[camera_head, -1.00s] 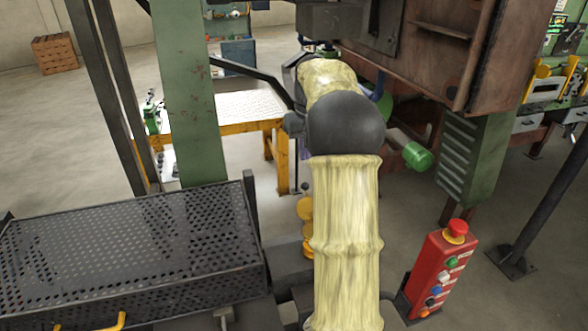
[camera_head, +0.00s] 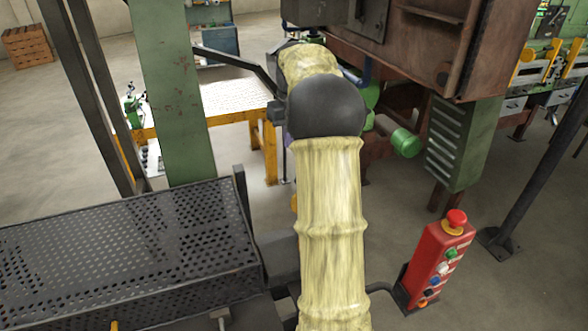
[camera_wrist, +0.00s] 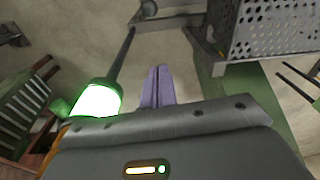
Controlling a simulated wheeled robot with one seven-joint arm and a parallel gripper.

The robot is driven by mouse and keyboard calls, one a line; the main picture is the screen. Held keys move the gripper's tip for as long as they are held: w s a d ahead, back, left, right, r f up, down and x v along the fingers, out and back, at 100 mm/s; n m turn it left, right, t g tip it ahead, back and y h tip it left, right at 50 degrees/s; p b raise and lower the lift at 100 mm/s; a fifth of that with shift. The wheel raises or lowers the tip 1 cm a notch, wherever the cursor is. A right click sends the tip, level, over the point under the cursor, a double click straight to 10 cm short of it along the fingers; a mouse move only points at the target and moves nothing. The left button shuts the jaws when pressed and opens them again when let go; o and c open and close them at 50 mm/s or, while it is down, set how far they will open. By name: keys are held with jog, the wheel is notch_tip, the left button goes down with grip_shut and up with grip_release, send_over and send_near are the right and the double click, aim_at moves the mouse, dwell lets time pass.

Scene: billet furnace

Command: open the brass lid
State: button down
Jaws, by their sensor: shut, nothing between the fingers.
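I cannot clearly make out the brass lid in either view now. A small yellow-orange sliver (camera_head: 294,203) shows at the left edge of my sleeved arm in the head view; I cannot tell whether it is part of the lid. My gripper (camera_wrist: 158,70) shows in the wrist view as two lilac fingers side by side, shut and empty, over the concrete floor. In the head view my arm hides most of the gripper and what lies behind it.
A perforated dark metal tray (camera_head: 130,245) stands at left beside a green post (camera_head: 175,95). A red button box (camera_head: 437,262) stands at right. A rusty furnace body (camera_head: 470,50) and a green cylinder (camera_head: 406,142) are beyond my arm. The wrist view shows a glowing green-rimmed cylinder (camera_wrist: 97,98).

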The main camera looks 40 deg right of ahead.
jog(key=s+f+p, duration=0.3)
jog(key=f+p, duration=0.1)
jog(key=f, duration=0.4)
jog(key=shift+a+f+p, duration=0.15)
jog(key=shift+a+p, duration=0.2)
jog(key=shift+p, duration=0.05)
jog(key=shift+s, duration=0.2)
